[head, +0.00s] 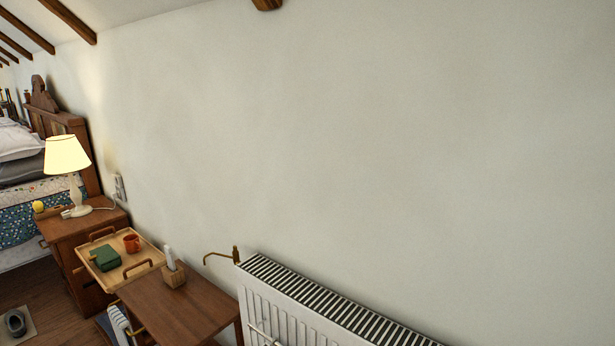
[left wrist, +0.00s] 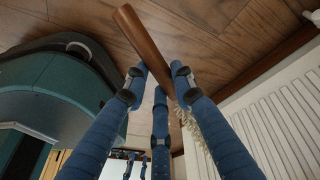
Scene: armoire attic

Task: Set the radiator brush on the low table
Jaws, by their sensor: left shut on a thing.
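In the left wrist view, my left gripper (left wrist: 156,78) has blue fingers closed around the radiator brush (left wrist: 140,38). Its brown wooden handle extends past the fingertips, and its pale bristles show behind the right finger. The brush is held above the plank floor, beside the white radiator. In the head view, a low wooden table (head: 185,303) stands left of the radiator; its front is cut off by the lower edge. Neither gripper nor the brush shows in the head view.
A wooden tray (head: 143,254) with a green book (head: 105,258) and an orange mug (head: 132,243) is at the table's far end. A small wooden holder (head: 173,276) stands near the wall. The radiator (head: 320,300) is at right. The table's nearer top is clear.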

